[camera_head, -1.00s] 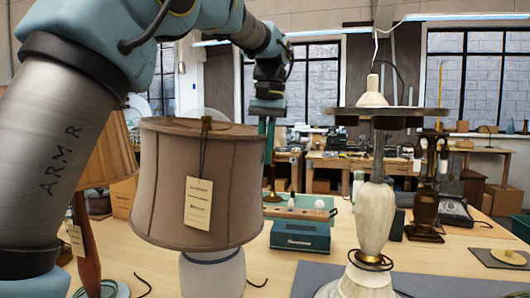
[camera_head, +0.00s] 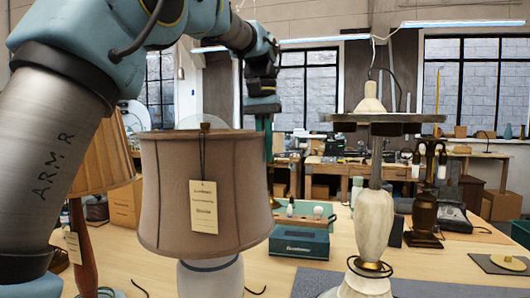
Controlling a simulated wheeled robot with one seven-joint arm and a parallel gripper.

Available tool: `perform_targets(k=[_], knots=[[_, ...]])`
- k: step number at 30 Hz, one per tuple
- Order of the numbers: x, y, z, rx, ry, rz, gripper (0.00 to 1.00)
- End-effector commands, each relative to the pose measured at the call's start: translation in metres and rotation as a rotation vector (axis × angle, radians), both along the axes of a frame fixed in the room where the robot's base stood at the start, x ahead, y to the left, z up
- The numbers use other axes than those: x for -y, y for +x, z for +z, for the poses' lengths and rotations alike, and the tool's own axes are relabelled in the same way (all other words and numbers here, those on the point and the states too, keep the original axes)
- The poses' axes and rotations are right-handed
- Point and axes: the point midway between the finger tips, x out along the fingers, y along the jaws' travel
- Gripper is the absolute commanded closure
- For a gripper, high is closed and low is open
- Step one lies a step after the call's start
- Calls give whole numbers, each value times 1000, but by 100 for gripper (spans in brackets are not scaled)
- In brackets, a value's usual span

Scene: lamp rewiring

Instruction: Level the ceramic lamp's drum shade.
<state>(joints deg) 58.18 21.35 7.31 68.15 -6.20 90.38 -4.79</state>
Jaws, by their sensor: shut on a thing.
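The ceramic lamp's brown fabric drum shade (camera_head: 165,190) fills the left centre, with a paper tag (camera_head: 204,206) hanging on its front. Its top rim looks close to level; its bottom rim sits slightly higher on the right. The pale lamp base (camera_head: 212,276) shows only in part below it. My gripper (camera_head: 268,138) points down at the shade's right rear rim, shut on the shade's edge. The shade hides part of the fingers, so the contact itself is not clear.
A wooden lamp (camera_head: 86,245) with a pleated shade stands close on the left. A pale stone lamp (camera_head: 374,225) with a wide flat disc stands on the right, apart from the shade. A teal box (camera_head: 300,243) and a dark brown lamp (camera_head: 424,215) are behind.

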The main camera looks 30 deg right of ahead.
Motion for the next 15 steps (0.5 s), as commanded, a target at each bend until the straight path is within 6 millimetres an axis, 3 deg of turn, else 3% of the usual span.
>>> perform_targets(k=[1, 8, 15], knots=[[0, 0, 0, 1, 1, 0, 89], [0, 0, 0, 1, 1, 0, 64], [0, 0, 0, 1, 1, 0, 63]])
